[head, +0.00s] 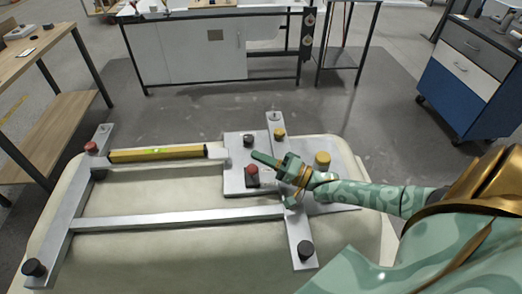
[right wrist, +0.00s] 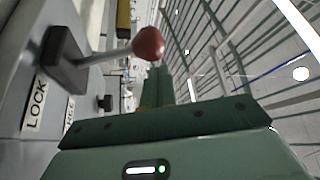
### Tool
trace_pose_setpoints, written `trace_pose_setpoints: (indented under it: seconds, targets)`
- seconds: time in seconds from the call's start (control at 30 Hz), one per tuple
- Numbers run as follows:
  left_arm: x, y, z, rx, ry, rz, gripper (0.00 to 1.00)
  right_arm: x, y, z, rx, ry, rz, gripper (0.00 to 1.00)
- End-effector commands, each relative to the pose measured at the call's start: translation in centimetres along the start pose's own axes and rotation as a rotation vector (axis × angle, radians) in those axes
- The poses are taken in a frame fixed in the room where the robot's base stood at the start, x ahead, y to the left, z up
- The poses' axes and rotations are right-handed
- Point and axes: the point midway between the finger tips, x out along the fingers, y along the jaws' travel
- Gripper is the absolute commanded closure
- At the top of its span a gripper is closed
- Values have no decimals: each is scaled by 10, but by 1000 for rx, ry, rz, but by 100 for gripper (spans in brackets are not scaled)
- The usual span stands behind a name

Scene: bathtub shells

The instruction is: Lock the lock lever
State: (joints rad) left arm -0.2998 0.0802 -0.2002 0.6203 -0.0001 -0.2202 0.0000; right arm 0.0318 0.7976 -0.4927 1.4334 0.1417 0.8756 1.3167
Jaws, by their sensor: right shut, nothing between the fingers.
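The lock lever's red ball knob (head: 251,169) shows on a black base on the metal plate in the head view. In the right wrist view the red knob (right wrist: 149,44) sits on a thin metal rod that sticks out from a black base (right wrist: 65,60). A "LOCK" label (right wrist: 36,102) is beside that base, with a second label partly hidden. My right gripper (head: 257,157) is shut and empty, just above and beside the knob. Its green fingers (right wrist: 156,88) pass near the knob in the wrist view; contact cannot be told. My left gripper is not in view.
The metal frame (head: 180,221) lies on a cream tub shell (head: 150,255). A wooden table stands left, a blue cabinet (head: 460,85) right.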

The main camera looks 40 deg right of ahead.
Motion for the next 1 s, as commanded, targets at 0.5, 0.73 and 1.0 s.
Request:
trace_pose_setpoints:
  seconds: [0.5, 0.73, 1.0]
  targets:
    - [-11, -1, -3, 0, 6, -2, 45, -9, -5, 15, 2, -1, 2, 100]
    - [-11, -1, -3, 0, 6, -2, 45, -10, -4, 16, 2, -2, 3, 100]
    - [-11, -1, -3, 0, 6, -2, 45, -10, -4, 17, 3, -3, 4, 100]
